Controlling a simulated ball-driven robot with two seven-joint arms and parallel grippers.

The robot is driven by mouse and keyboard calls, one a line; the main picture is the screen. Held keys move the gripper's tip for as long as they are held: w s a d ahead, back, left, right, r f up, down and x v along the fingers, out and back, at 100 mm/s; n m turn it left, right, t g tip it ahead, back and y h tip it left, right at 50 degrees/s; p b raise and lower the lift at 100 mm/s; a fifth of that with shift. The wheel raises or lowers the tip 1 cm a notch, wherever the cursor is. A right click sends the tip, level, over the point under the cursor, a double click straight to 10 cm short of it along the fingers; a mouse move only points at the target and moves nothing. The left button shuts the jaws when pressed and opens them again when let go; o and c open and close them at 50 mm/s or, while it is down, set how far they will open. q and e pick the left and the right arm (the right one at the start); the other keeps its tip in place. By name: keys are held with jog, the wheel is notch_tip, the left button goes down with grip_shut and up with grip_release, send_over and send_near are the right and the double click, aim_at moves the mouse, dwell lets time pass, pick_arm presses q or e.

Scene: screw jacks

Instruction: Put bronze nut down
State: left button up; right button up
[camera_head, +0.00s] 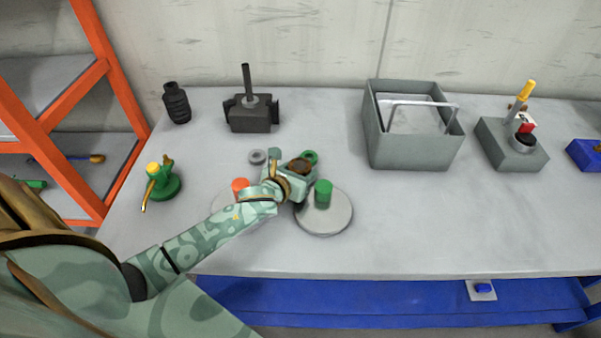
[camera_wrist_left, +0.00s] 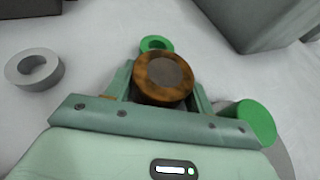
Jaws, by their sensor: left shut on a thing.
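The bronze nut (camera_head: 299,165), a round brown piece with a dark grey middle, is between the fingers of my left gripper (camera_head: 301,172). In the left wrist view the nut (camera_wrist_left: 163,78) sits between both fingers (camera_wrist_left: 163,92), and the gripper is shut on it. A green ring (camera_head: 311,156) lies on the table (camera_head: 400,225) just beyond the nut; it also shows in the wrist view (camera_wrist_left: 156,43). Whether the nut touches the table cannot be told. My right gripper is not in view.
A grey ring (camera_head: 257,156) lies left of the gripper. A green cylinder (camera_head: 323,193) stands on a round grey plate (camera_head: 325,221), near an orange cylinder (camera_head: 240,188). A grey open box (camera_head: 415,152) stands to the right. The table's front right is clear.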

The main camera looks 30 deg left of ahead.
pick_arm(q)
jog(key=shift+r, duration=0.15)
jog(key=o, duration=1.5)
jog(key=shift+s, duration=0.1)
